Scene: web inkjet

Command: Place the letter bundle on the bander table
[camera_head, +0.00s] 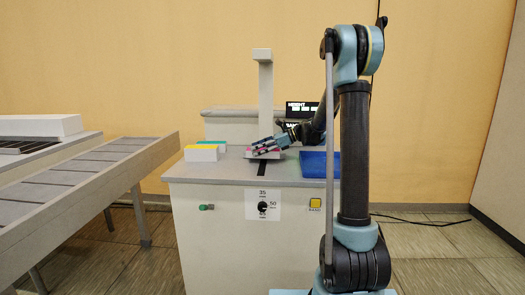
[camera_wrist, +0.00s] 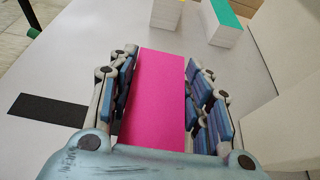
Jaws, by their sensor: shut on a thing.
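The letter bundle is a pink-topped block, held between both fingers in the wrist view (camera_wrist: 158,95). In the head view it shows as a thin pink and white strip (camera_head: 264,156) under my gripper. My gripper (camera_wrist: 162,88) is shut on it, with a finger along each long side. In the head view my gripper (camera_head: 266,147) is low over the bander table (camera_head: 215,173), by the foot of the upright post. I cannot tell whether the bundle touches the table top. A black strip (camera_wrist: 48,110) lies on the table to the left of the fingers.
Yellow-topped (camera_head: 200,153) and green-topped (camera_head: 212,143) bundles stand on the table to the left. The pale post (camera_head: 265,95) rises close behind my gripper. A blue tray (camera_head: 318,165) lies at the right. A sloping conveyor (camera_head: 90,180) stands left of the table.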

